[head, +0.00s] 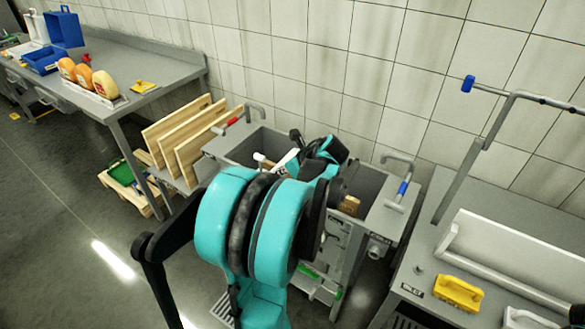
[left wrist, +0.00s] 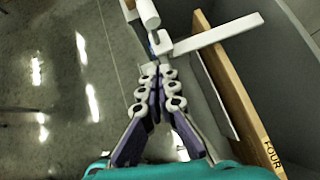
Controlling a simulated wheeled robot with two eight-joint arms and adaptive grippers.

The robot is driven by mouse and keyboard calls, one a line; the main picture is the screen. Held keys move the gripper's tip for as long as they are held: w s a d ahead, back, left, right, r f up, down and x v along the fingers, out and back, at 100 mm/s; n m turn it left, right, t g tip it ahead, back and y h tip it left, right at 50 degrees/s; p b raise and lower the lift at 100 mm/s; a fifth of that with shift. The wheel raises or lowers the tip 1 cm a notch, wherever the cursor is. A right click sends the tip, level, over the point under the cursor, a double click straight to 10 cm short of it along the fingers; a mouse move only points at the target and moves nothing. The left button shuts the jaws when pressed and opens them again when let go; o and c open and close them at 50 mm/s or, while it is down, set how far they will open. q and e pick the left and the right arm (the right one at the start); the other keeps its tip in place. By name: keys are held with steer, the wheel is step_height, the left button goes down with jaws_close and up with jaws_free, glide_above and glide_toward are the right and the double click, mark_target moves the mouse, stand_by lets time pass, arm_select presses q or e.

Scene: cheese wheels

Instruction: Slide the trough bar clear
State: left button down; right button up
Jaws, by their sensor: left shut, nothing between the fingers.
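The grey trough (head: 228,150) stands against the tiled wall in the head view, largely covered by my teal left arm. In the left wrist view a pale flat bar (left wrist: 222,34) with a white rounded end piece (left wrist: 147,12) lies ahead and to the right of my left gripper (left wrist: 158,74). I take it for the trough bar. The fingers are shut and empty, with their tips close to the bar's near end. Whether they touch it I cannot tell. In the head view the fingertips are hard to make out among my arm parts. My right gripper is not in view.
A wooden board marked FOUR (left wrist: 238,88) runs along the right of the wrist view. Wooden boards (head: 187,140) stand left of the trough. A yellow brush (head: 458,292) lies on the right bench.

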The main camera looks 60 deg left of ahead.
arm_select(q)
steer(key=a, duration=0.1)
steer(key=a+f, duration=0.1)
steer(key=a, duration=0.1)
steer(key=s+a+f, duration=0.1)
steer(key=a, duration=0.1)
steer(key=shift+f, duration=0.25)
steer(key=shift+s+a, duration=0.1)
steer(key=shift+a, duration=0.5)
steer(key=s+a, duration=0.2)
steer(key=a, duration=0.3)
steer(key=s+a, duration=0.2)
steer(key=a, duration=0.3)
steer(key=s+a, duration=0.2)
steer(key=a, duration=0.3)
steer(key=shift+s+a+r, duration=0.1)
steer(key=shift+s+a, duration=0.05)
steer(key=shift+s, duration=0.05)
